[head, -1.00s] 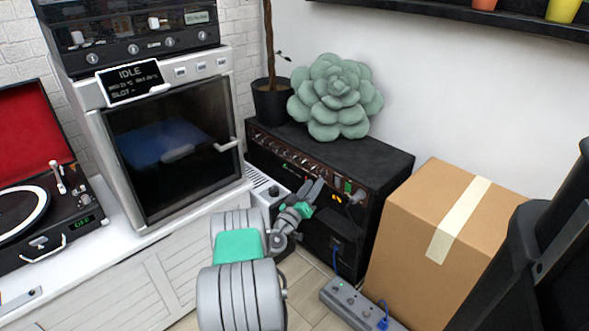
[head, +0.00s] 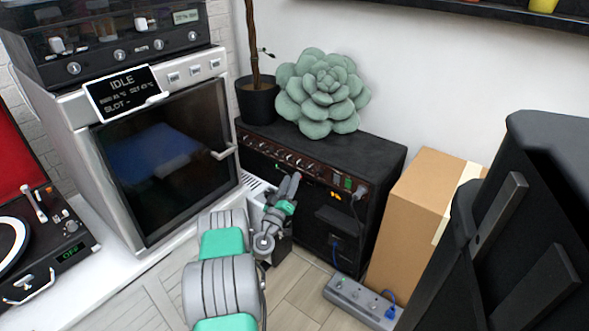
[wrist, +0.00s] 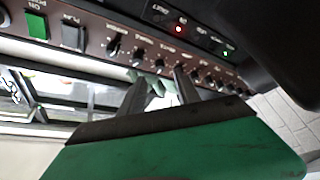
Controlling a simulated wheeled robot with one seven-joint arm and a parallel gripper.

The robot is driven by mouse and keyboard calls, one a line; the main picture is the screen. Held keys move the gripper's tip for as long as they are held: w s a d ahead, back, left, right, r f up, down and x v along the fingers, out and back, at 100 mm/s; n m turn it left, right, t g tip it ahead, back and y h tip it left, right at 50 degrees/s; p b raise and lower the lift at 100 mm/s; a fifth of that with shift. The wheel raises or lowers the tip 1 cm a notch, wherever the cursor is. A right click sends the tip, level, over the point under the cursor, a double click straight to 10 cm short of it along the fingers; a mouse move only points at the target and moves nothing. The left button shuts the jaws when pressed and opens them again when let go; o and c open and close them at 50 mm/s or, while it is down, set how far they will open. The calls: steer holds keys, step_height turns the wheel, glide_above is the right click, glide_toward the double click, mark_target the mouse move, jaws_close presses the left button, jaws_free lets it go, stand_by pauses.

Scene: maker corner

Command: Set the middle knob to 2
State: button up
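The black amplifier (head: 370,157) stands at the centre of the head view, with a row of small knobs on its brown front panel (head: 285,156). In the wrist view the knob row (wrist: 137,57) runs diagonally across the panel. The labels are too small and blurred for me to tell which knob is the middle one. I cannot tell whether a fingertip touches a knob.
A green switch (wrist: 37,26) and a red light (wrist: 179,29) show on the panel. A succulent (head: 322,92) and a potted plant (head: 257,102) are on the amplifier. A cardboard box (head: 412,215) and power strip (head: 360,298) are to the right. An oven-like machine (head: 160,160) stands left.

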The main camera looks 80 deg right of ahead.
mark_target(298, 165)
steer(key=x, duration=0.5)
steer(key=shift+d+r+b, duration=0.1)
steer(key=shift+b, duration=0.2)
steer(key=shift+c, duration=0.3)
jaws_close()
